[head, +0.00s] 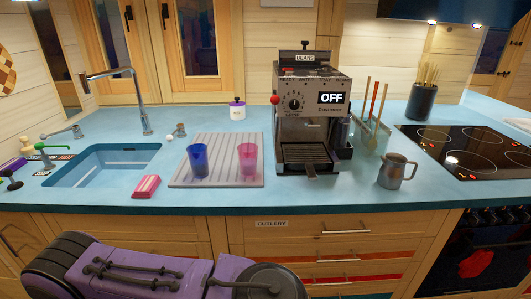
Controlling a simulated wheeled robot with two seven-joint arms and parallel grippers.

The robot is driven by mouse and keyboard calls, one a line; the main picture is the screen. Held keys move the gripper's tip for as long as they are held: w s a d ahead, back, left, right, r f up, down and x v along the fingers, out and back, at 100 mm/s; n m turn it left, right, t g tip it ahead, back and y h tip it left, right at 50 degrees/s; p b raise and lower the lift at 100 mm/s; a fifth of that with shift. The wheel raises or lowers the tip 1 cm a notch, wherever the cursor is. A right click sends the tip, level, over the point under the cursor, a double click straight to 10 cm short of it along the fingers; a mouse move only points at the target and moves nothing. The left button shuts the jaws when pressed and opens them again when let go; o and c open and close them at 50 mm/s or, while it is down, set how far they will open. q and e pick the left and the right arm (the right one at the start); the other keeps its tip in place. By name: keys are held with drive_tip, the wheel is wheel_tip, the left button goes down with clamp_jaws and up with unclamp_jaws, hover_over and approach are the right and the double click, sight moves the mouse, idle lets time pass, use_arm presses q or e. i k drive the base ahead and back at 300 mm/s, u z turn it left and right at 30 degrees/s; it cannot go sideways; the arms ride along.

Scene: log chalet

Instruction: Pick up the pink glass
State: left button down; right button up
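The pink glass (248,160) stands upright on a ribbed grey drying mat (219,143) on the blue counter, near the mat's right side. A dark blue glass (198,161) stands upright on the same mat, to the left of the pink one and apart from it. Neither of my grippers shows in the head view, and nothing touches the pink glass.
A coffee machine (302,128) stands close right of the mat. A pink sponge (146,187) lies left of it, beside the sink (103,165). A metal jug (395,171) and a hob (470,149) are farther right. The counter (225,201) is clear in front of the mat.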

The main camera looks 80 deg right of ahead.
sight(248, 161)
drive_tip(key=k, duration=0.2)
drive_tip(key=z, duration=1.2)
